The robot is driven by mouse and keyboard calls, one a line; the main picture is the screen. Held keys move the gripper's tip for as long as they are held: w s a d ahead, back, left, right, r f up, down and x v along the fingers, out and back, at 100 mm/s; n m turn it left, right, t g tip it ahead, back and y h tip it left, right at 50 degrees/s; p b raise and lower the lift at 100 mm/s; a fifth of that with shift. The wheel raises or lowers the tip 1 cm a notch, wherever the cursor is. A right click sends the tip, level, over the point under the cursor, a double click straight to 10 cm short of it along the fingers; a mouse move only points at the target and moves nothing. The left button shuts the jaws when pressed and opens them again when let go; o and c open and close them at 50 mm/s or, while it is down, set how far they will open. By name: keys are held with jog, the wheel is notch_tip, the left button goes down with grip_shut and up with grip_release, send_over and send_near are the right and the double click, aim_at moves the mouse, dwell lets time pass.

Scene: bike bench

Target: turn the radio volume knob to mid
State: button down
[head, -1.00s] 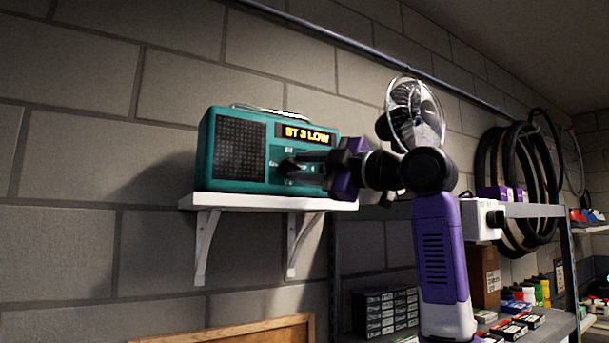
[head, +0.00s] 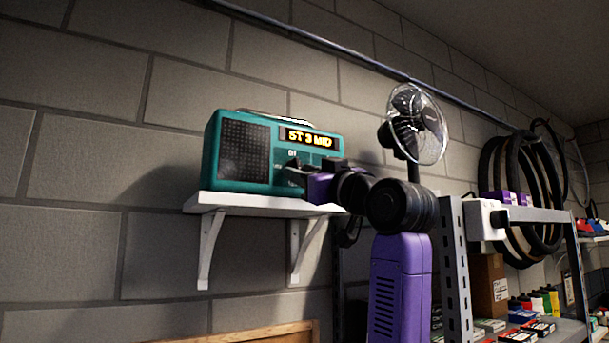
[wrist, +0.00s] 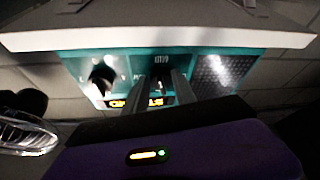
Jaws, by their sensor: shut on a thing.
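My gripper (head: 293,172) is at the radio's front, below the display. In the wrist view the radio (wrist: 135,62) appears upside down, and my gripper's two dark fingers (wrist: 161,80) are shut on a knob that they mostly hide. A second dark knob (wrist: 103,78) stands free to the left of the fingers in that view.
A caged fan (head: 416,124) stands behind my arm, right of the radio. Metal shelving (head: 452,260) with boxes and bottles is at the right, and tyres (head: 545,190) hang on the wall.

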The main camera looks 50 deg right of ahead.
jog(key=shift+w+f+m+h, duration=0.1)
jog(key=shift+f+m+h, duration=0.1)
jog(key=shift+m+h, duration=0.85)
jog(key=shift+m, duration=0.45)
jog(key=shift+y, duration=0.25)
jog(key=c, duration=1)
grip_release()
jog(key=shift+a, duration=0.1)
jog(key=shift+c, duration=0.2)
jog(key=b+v, duration=0.2)
jog(key=v, duration=0.5)
jog(key=shift+s, duration=0.4)
jog(key=shift+a, duration=0.15)
